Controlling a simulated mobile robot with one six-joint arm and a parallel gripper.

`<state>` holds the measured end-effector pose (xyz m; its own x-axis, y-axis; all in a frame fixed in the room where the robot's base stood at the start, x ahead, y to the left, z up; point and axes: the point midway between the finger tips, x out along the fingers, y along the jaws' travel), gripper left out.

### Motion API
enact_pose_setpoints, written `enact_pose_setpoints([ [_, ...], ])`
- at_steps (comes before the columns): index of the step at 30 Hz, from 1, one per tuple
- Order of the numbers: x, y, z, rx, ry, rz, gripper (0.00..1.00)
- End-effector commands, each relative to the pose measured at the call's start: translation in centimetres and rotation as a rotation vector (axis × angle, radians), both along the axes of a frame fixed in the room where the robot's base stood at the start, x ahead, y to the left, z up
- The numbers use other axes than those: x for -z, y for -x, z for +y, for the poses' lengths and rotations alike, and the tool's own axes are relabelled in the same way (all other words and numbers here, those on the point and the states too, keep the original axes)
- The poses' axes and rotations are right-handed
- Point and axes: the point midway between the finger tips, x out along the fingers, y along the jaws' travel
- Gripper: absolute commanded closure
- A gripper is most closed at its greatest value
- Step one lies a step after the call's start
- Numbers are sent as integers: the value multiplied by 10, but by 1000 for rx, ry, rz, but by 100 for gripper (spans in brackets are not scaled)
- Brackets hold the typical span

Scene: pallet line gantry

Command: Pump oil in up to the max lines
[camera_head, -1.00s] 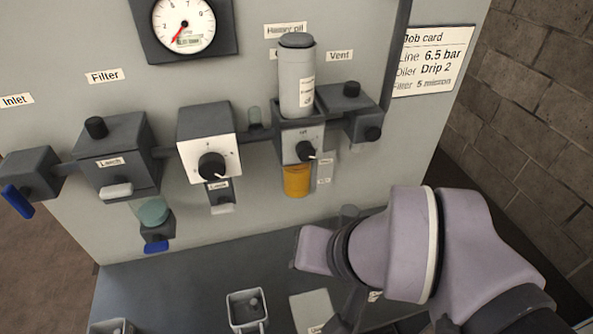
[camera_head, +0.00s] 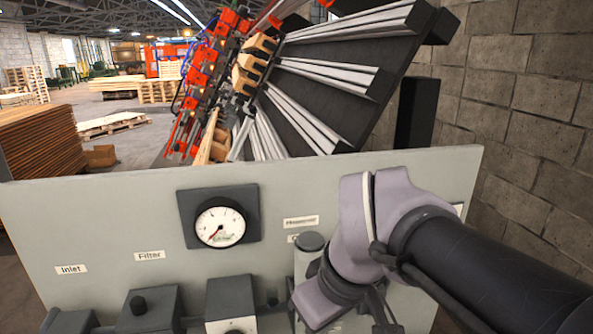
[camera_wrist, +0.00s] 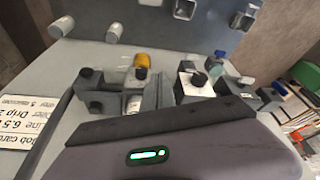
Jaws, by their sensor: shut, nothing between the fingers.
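In the head view, a pale bottle (camera_head: 302,265) with a grey cap stands at the oiler position, partly behind my wrist. In the wrist view the panel is upside down, and the oiler's amber bowl (camera_wrist: 142,62) shows beyond dark blocks. The filter's teal-tinted bowl (camera_wrist: 216,71) is to its right. No max line is readable. In the head view my wrist hides the panel's right part.
A pressure gauge (camera_head: 220,224) has its needle low on the left. The regulator (camera_head: 231,300) is below it. The job card (camera_wrist: 22,125) is at the wrist view's left. A block wall (camera_head: 530,130) stands at right. Racks and machinery are behind the panel.

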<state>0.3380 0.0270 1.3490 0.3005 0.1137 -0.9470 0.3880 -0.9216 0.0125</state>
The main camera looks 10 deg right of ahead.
Motion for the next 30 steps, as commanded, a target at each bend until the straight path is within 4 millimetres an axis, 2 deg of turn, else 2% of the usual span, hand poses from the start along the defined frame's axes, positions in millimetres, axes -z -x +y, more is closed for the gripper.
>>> enact_pose_setpoints([
  [1, -50, -15, -2, -97, 39, 22, 100],
  [3, -87, -36, -5, -262, 97, 50, 100],
  [6, -135, -66, -10, -499, 168, 92, 100],
  [9, -175, -95, -15, -725, 221, 134, 100],
  [12, -202, -118, -19, -915, 254, 167, 100],
  [15, -217, -133, -21, -1051, 270, 190, 100],
  [18, -222, -142, -22, -1130, 277, 200, 100],
  [30, -217, -144, -23, -1160, 280, 204, 100],
])
